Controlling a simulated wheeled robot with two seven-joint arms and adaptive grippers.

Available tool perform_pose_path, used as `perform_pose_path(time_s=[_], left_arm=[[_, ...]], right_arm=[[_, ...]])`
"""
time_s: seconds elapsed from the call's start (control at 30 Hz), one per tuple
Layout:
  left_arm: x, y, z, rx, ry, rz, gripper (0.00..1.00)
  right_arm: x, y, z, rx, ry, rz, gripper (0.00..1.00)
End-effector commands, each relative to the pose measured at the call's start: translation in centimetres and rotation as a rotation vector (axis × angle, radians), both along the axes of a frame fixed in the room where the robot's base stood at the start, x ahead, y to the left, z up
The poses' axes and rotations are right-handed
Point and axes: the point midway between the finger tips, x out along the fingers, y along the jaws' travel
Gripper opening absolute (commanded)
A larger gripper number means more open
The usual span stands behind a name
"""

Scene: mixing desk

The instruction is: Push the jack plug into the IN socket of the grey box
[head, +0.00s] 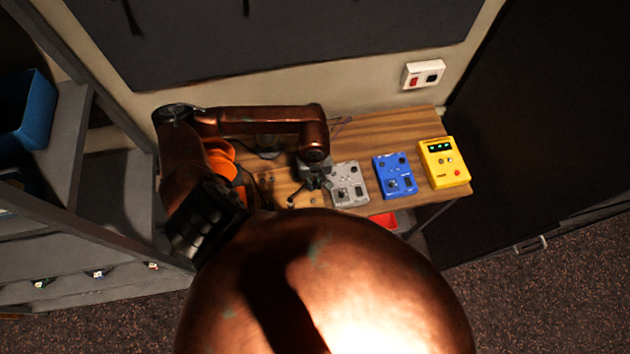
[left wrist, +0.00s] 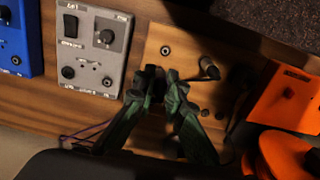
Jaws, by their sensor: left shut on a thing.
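The grey box (head: 349,184) lies on the wooden desk, and its knobs and sockets face up. In the left wrist view the grey box (left wrist: 92,45) is at the upper left, with small round sockets on its face; their lettering is too blurred to read surely. My left gripper (head: 318,181) is beside the grey box's left side in the head view. In the left wrist view its dark green fingers (left wrist: 161,76) are close together just off the box's edge, shut on a small dark thing, likely the jack plug, mostly hidden between them. My right gripper is not in view.
A blue box (head: 395,176) and a yellow box (head: 443,163) stand to the right of the grey one. A pale wooden board (left wrist: 185,45) with a ringed hole and a black cylindrical piece (left wrist: 208,68) is beside the gripper. An orange object (left wrist: 288,98) lies farther right.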

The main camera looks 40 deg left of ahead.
Motion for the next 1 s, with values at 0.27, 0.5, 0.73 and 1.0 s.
perform_pose_path(time_s=[0.27, 0.5, 0.73, 1.0], left_arm=[[5.3, 0.0, 2.0, -0.003, -0.002, 0.002, 0.0], [9.4, 0.0, 3.5, -0.004, 0.0, -0.001, 0.0], [11.6, 0.2, 2.3, 0.001, 0.002, -0.005, 0.0], [11.7, 0.2, -1.6, 0.001, -0.001, -0.005, 0.0]], right_arm=[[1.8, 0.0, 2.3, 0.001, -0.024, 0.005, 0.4], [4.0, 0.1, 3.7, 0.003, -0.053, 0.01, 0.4], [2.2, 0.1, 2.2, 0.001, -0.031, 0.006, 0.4], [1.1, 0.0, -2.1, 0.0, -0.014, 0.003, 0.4]])
